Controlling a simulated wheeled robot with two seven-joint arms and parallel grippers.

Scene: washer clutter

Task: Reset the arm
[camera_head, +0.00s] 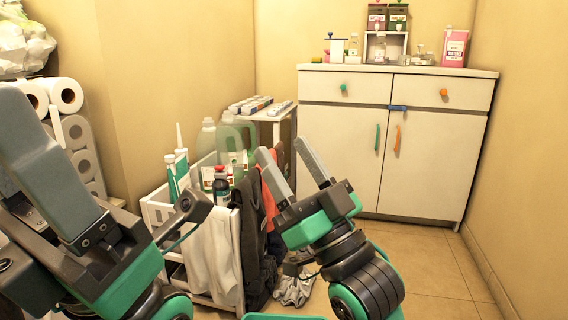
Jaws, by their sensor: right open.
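My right gripper (283,152) is in the lower middle of the head view. Its two grey fingers stand apart and point up and slightly left, with nothing between them. It appears in front of the cart and the dark cloths, touching nothing that I can see. My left gripper (28,150) is large and close at the left edge. Its grey fingers overlap in this view and are partly cut off by the frame, so its opening does not show.
A white cart (158,208) holds bottles, with cloths (215,255) hanging over it. A white cabinet (340,130) stands behind, with bottles and boxes on top. Paper rolls (66,95) are stacked at left. Tiled floor (440,265) is clear at right.

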